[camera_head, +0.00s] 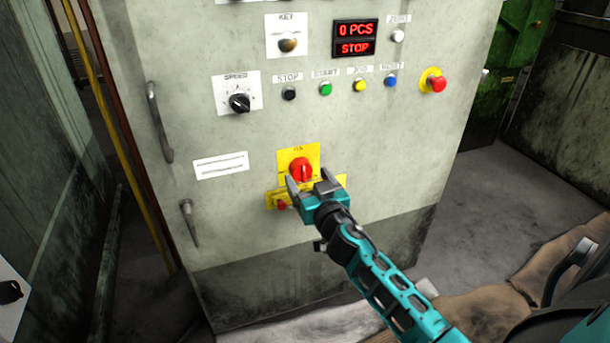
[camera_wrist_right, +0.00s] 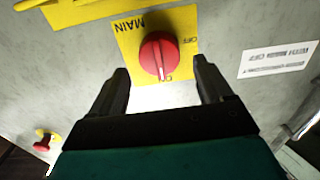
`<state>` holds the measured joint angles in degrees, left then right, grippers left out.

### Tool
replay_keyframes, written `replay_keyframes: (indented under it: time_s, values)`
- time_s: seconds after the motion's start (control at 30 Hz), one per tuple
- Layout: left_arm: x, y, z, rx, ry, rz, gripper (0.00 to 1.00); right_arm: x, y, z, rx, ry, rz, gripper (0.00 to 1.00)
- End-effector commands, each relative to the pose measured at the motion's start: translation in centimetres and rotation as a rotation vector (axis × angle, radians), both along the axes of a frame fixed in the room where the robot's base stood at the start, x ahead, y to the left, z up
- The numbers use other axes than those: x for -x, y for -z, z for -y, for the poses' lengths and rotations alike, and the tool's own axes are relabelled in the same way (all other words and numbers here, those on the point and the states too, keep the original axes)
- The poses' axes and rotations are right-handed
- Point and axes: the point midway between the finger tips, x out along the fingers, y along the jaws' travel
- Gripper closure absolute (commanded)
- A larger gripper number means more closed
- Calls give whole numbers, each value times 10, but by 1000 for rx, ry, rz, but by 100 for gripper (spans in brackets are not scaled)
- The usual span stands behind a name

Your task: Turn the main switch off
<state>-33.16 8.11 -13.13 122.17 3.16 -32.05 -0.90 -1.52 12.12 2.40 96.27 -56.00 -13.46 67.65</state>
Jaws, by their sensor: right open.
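The main switch is a round red knob (camera_head: 301,169) on a yellow plate (camera_head: 285,157), low on the grey cabinet front. In the right wrist view the red knob (camera_wrist_right: 159,56) sits on the yellow plate (camera_wrist_right: 128,45), which reads MAIN and OFF. A pale line runs along the knob's grip. My right gripper (camera_head: 309,184) is open just in front of and below the knob. In the right wrist view its two fingers (camera_wrist_right: 163,82) stand apart to either side of the knob's near edge, and the space between them is empty. My left gripper is out of view.
Above are a speed dial (camera_head: 240,103), a row of small buttons (camera_head: 326,89), a red emergency button (camera_head: 437,84) and a display (camera_head: 355,39) reading 0 PCS and STOP. A handle (camera_head: 159,122) stands out at the cabinet's left.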

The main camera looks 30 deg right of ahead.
Motion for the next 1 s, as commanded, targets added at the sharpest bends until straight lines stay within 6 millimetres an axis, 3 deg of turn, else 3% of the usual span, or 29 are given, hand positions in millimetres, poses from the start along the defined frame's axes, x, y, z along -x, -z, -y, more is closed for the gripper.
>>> replay_keyframes:
  time_s: [0.2, 0.6, 1.0]
  values:
    - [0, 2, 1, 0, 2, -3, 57, -22, 0, 5, 1, 0, 0, 21]
    - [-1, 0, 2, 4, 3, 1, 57, -27, 0, 7, 0, 0, 0, 22]
    - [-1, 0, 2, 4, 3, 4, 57, -27, 0, 6, 0, 0, -1, 60]
